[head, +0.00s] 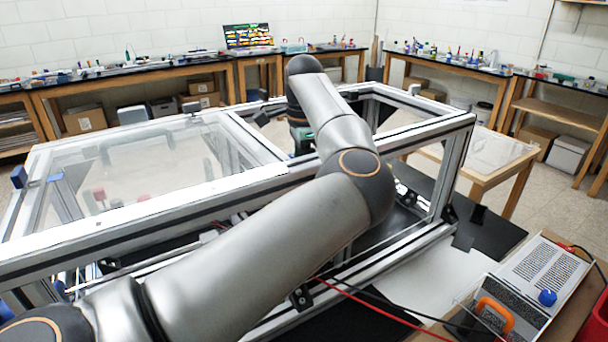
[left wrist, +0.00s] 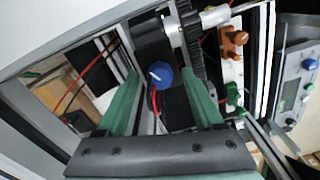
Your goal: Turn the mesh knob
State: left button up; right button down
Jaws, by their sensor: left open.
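A round blue knob with a pale mark (left wrist: 161,74) shows in the left wrist view, between the fingers of my left gripper (left wrist: 160,78). The green fingers are open, one on each side of the knob; I cannot tell whether they touch it. A dark toothed gear on a metal shaft (left wrist: 188,45) is just beyond and right of the knob. In the head view my left arm reaches across the extrusion frame (head: 150,213), and only a bit of green of my left gripper (head: 299,136) shows. The knob is hidden there. My right gripper is not in view.
Metal rails and clear panels surround the work space. An orange clamp (left wrist: 232,42) and a green clamp (left wrist: 234,95) sit right of the gear. Red and black cables run near the frame.

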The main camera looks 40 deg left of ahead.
pick_arm(q)
grip_shut()
dwell(0.4)
jog(key=shift+m, duration=0.3)
jog(key=m, duration=0.4)
jog(key=m+b, duration=0.1)
jog(key=m, duration=0.3)
jog(key=shift+m, duration=0.4)
jog(key=m, duration=0.4)
jog(key=shift+m+b, duration=0.3)
jog(key=shift+b, duration=0.1)
jog(key=shift+m+b, duration=0.3)
jog(key=shift+m, duration=1.5)
